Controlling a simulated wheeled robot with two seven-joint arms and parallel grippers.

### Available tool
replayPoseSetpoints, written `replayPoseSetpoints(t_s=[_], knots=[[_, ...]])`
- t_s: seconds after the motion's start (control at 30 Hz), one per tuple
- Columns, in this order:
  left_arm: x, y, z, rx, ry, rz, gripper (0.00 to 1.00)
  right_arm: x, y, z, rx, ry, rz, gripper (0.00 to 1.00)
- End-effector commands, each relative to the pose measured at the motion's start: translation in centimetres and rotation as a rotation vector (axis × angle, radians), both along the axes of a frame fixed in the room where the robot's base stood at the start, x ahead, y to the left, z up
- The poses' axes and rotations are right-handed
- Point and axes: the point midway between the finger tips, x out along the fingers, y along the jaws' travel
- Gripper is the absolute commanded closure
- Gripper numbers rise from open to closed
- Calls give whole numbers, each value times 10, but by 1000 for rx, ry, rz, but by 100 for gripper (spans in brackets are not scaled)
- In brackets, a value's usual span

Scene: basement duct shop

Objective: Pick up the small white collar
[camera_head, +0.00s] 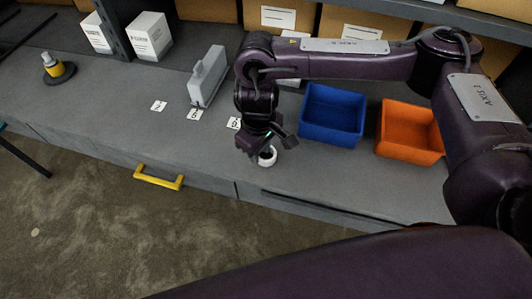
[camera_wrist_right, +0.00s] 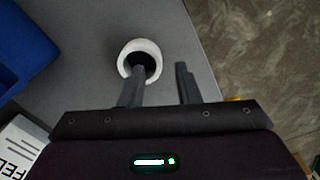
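The small white collar (camera_head: 267,161) is a short white ring standing on the grey bench near its front edge, below my right gripper (camera_head: 271,146). In the right wrist view the collar (camera_wrist_right: 140,46) shows its round, dark opening. My right gripper (camera_wrist_right: 160,78) is open, its two fingers apart. The left finger in that view overlaps the collar's opening; whether it is inside or above it I cannot tell. The right finger is clear of the collar, to its right. My left gripper is not in view.
A blue bin (camera_head: 332,116) and an orange bin (camera_head: 410,132) stand right of the collar. Number cards (camera_head: 194,114) and a grey block-like fixture (camera_head: 207,77) are to its left. A yellow handle (camera_head: 158,178) juts from the bench front.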

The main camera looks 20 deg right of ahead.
Motion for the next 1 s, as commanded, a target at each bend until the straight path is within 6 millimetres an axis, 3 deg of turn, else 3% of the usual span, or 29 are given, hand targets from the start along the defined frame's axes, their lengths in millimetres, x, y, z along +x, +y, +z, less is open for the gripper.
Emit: replayPoseSetpoints(t_s=[0.13, 0.3, 0.47, 0.7, 1.0], knots=[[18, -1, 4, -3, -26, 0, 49, 2, -1, -21, 0, 4, 1, 70], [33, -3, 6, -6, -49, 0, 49, 3, -1, -30, 0, 0, 1, 70], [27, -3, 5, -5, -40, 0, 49, 3, 0, -30, 1, -1, 2, 70], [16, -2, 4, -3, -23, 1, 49, 3, 0, -30, 1, -1, 2, 99], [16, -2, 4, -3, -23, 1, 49, 3, 0, -30, 1, -1, 2, 100]])
